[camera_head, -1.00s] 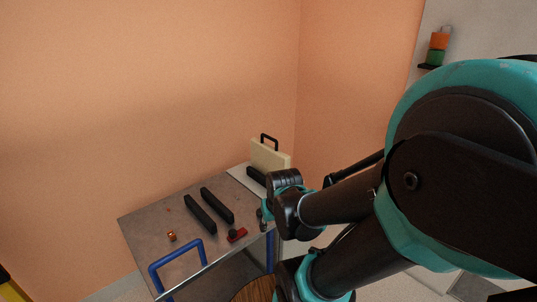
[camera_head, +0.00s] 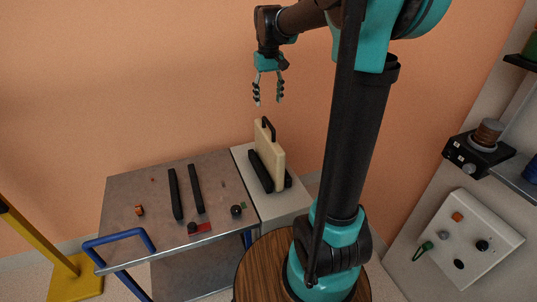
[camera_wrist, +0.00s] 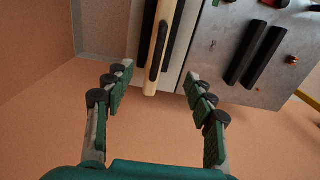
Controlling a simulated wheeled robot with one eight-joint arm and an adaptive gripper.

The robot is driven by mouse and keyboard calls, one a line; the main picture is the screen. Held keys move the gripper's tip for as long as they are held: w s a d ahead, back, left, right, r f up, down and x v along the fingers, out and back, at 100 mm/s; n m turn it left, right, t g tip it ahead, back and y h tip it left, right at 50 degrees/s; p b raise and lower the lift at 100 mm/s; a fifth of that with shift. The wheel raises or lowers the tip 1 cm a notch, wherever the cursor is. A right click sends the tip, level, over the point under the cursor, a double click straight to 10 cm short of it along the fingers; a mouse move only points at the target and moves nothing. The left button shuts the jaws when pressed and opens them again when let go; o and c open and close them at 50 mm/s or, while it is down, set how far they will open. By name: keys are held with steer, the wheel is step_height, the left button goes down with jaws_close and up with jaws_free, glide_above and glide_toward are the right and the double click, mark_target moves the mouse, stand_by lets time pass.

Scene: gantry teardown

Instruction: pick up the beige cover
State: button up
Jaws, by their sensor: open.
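The beige cover (camera_head: 269,152) is an upright panel with a black handle (camera_head: 266,126) on its top edge. It stands between black bars on a white surface at the right end of the cart. My gripper (camera_head: 268,100) is open and empty, above the cover and apart from it. In the wrist view, the cover (camera_wrist: 153,82) is seen from above as a narrow beige strip with its black handle (camera_wrist: 159,51) along it. There it shows beyond and between the open fingers (camera_wrist: 158,80).
A grey cart top (camera_head: 150,185) holds two loose black bars (camera_head: 185,193), a red piece (camera_head: 200,228) and small parts. A blue cart handle (camera_head: 118,243) is at the front left. A wall panel (camera_head: 465,240) stands at right. The orange wall is close behind.

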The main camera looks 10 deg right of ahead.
mark_target(269, 134)
steer(key=shift+w+f, duration=0.15)
steer(key=shift+f, duration=0.2)
step_height(269, 134, down, 11)
steer(key=shift+f, duration=0.15)
steer(key=shift+w+d+f, duration=0.1)
steer(key=shift+w+f, duration=0.05)
steer(key=shift+f, duration=1.15)
steer(key=shift+w+f, duration=0.1)
steer(key=shift+f, duration=1.15)
jaws_close()
